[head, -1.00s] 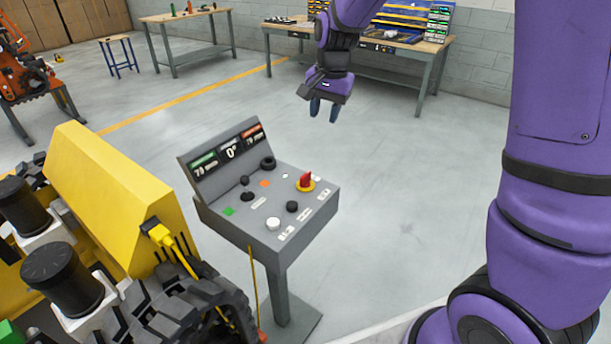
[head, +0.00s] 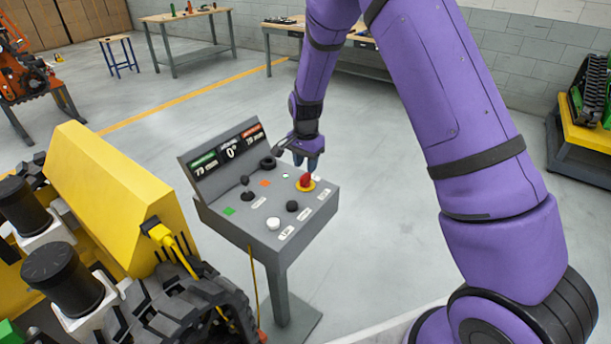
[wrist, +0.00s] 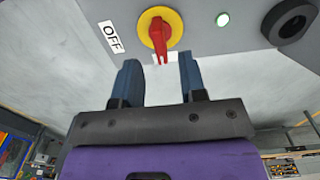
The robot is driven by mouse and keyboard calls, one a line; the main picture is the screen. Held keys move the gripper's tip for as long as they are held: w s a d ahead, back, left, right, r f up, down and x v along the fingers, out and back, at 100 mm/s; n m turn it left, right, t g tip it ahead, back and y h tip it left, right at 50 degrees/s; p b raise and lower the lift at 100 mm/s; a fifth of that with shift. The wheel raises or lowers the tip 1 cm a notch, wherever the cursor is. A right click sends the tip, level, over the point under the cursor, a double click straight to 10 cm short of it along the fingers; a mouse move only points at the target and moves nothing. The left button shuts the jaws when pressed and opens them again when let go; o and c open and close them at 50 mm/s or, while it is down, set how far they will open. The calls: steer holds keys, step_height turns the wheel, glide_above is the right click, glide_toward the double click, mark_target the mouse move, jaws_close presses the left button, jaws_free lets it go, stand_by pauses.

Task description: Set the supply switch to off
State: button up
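The supply switch (head: 306,181) is a red rotary handle on a yellow round plate, on the right side of the grey control panel (head: 215,208). In the wrist view the red handle (wrist: 158,36) points down the picture toward my gripper, and a white "OFF" label (wrist: 111,37) sits left of the yellow plate. My gripper (wrist: 158,72) is open, its two blue fingers apart with nothing between them. The fingers are just short of the switch and straddle its line. In the head view my gripper (head: 306,162) is just behind and above the switch.
The panel also carries a black ring-shaped knob (head: 268,162), a black joystick (head: 247,190), a black knob (head: 292,206) and a white knob (head: 273,223). A yellow tracked carrier (head: 110,190) stands close on the left. Open floor lies behind the panel.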

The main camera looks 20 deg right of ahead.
mark_target(306, 174)
step_height(306, 174, down, 5)
steer(key=shift+r, duration=0.1)
stand_by(0.3)
jaws_close()
